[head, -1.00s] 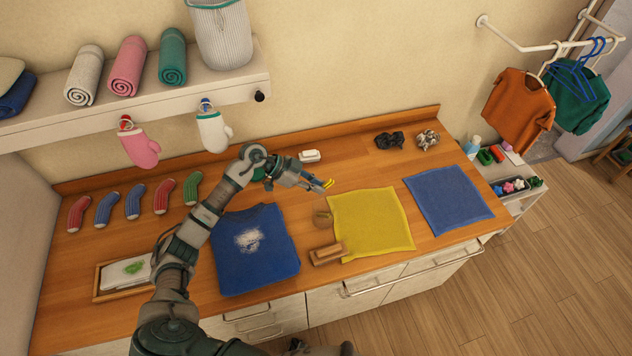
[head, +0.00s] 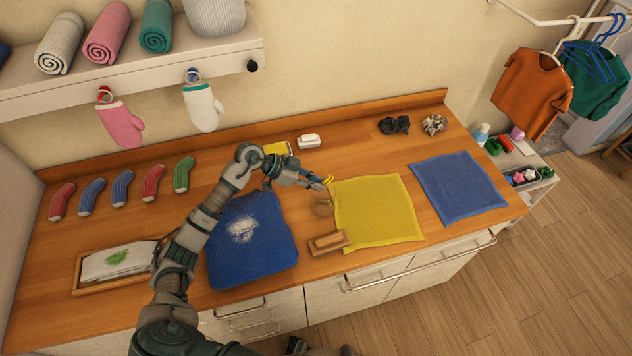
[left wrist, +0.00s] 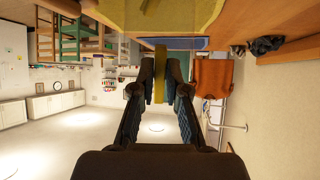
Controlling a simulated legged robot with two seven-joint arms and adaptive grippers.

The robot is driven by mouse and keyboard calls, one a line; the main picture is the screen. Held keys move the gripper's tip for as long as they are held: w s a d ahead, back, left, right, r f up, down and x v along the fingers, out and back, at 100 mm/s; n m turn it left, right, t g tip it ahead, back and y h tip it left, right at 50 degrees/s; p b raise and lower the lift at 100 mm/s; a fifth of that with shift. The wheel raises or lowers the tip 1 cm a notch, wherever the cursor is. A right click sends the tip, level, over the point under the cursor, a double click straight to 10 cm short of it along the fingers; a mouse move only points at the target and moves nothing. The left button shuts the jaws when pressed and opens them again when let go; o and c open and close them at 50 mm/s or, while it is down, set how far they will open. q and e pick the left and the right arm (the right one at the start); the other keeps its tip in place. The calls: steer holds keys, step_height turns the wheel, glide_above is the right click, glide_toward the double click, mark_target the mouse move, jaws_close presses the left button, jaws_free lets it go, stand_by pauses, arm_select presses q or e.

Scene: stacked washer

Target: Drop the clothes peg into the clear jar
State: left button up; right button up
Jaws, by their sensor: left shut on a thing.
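My left gripper (head: 322,184) is shut on the yellow clothes peg (head: 328,180), which sticks out past its fingertips. In the left wrist view the peg (left wrist: 161,62) stands upright between the two fingers. The height of the peg over the jar is hard to tell.
A white soap dish (head: 309,141) is behind. Bare counter (head: 365,155) shows at the back.

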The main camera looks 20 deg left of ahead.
arm_select(q)
steer(key=shift+r, duration=0.1)
arm_select(e)
steer(key=shift+r, duration=0.1)
arm_select(q)
steer(key=o, duration=0.8)
arm_select(e)
steer(key=shift+s+d, duration=0.15)
steer(key=shift+s, duration=0.15)
arm_select(q)
steer(key=v, duration=1.2)
